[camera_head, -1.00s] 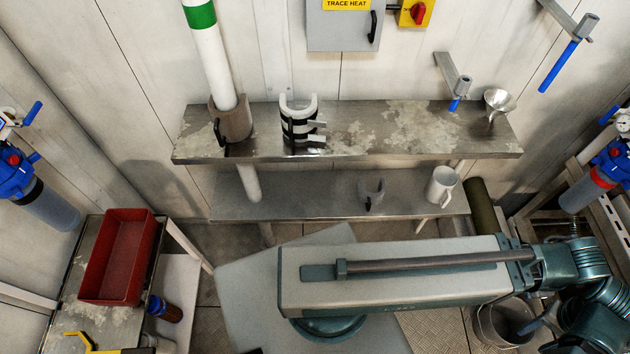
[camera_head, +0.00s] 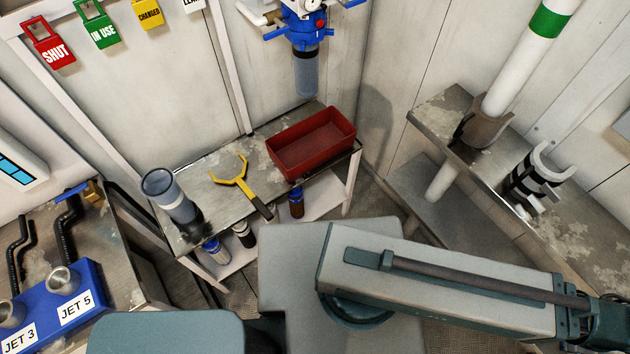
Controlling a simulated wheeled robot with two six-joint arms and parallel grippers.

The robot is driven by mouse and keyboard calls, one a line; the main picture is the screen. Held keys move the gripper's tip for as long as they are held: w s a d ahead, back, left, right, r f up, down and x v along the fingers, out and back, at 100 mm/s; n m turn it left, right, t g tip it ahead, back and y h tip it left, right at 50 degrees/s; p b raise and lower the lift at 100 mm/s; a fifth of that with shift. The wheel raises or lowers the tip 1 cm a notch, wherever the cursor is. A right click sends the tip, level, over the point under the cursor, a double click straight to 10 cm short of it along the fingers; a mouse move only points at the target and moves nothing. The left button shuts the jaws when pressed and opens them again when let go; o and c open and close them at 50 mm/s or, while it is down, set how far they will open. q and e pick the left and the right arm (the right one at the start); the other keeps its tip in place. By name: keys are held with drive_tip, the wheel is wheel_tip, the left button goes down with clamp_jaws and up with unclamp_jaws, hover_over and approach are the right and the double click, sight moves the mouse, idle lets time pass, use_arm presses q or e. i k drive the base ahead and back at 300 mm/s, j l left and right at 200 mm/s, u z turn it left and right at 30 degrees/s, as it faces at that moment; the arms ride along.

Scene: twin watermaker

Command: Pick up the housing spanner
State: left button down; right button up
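The housing spanner (camera_head: 240,183) lies on the worn metal table (camera_head: 210,168) left of centre. It has a yellow forked head pointing to the back left and a dark handle that reaches the table's front edge. It lies between a grey cylindrical housing (camera_head: 169,196) and a red tray (camera_head: 312,143), apart from both. My arm links show across the bottom of the view, well in front of the table. Neither gripper shows.
Bottles (camera_head: 296,202) stand on the shelf under the table. A blue block with labelled jets (camera_head: 62,303) is at the lower left. A blue filter unit (camera_head: 303,30) hangs on the wall behind. Another bench (camera_head: 440,112) stands to the right.

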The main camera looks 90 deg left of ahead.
sight(266, 215)
drive_tip(key=u, duration=3.75)
drive_tip(key=l+u, duration=0.3)
drive_tip(key=l, duration=0.2)
